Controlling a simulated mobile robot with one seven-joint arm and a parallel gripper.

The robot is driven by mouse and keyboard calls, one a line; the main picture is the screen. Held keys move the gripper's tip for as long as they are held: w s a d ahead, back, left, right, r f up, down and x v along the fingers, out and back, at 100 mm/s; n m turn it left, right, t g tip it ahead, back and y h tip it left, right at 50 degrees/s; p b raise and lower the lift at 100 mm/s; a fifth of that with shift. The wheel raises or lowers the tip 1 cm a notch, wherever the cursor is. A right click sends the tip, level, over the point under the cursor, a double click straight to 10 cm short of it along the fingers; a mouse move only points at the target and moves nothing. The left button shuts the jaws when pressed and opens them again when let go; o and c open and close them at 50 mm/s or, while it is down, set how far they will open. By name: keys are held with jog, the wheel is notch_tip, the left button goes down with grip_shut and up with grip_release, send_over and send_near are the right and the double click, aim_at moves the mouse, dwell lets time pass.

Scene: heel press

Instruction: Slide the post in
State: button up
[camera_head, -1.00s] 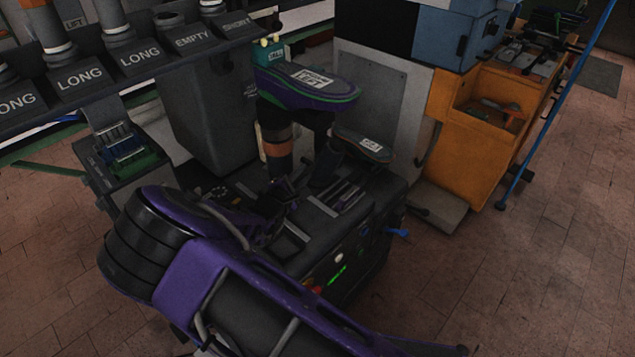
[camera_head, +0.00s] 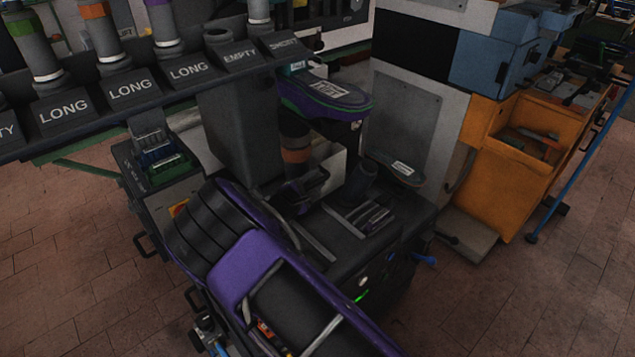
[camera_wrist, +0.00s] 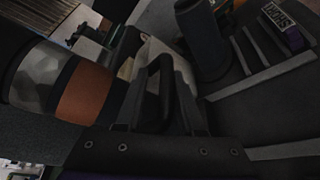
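The post (camera_head: 295,140), dark with an orange band, stands about upright behind my arm in the head view. In the wrist view the post (camera_wrist: 85,95) runs in from the left edge to the fingers. My gripper (camera_head: 305,188) is at its lower part; in the wrist view the dark fingers (camera_wrist: 158,105) appear shut on it, though the contact is partly hidden. A dark upright cylinder (camera_head: 361,182) stands on the bench, right of my gripper and apart from it; it also shows in the wrist view (camera_wrist: 203,42). Its mouth is not clear.
A purple sole-shaped piece (camera_head: 325,97) overhangs close to the post's upper right. A smaller sole-shaped pad (camera_head: 395,170) sits lower right. A rack labelled LONG, EMPTY and SHORT (camera_head: 130,88) runs across upper left. Slotted bars (camera_head: 360,215) lie on the bench. An orange cabinet (camera_head: 495,170) stands right.

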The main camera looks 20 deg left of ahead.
jog(key=shift+o, duration=0.6)
jog(key=shift+d, duration=0.1)
notch_tip(320, 180, up, 10)
jog(key=shift+r+p, duration=0.1)
jog(key=shift+p, duration=0.55)
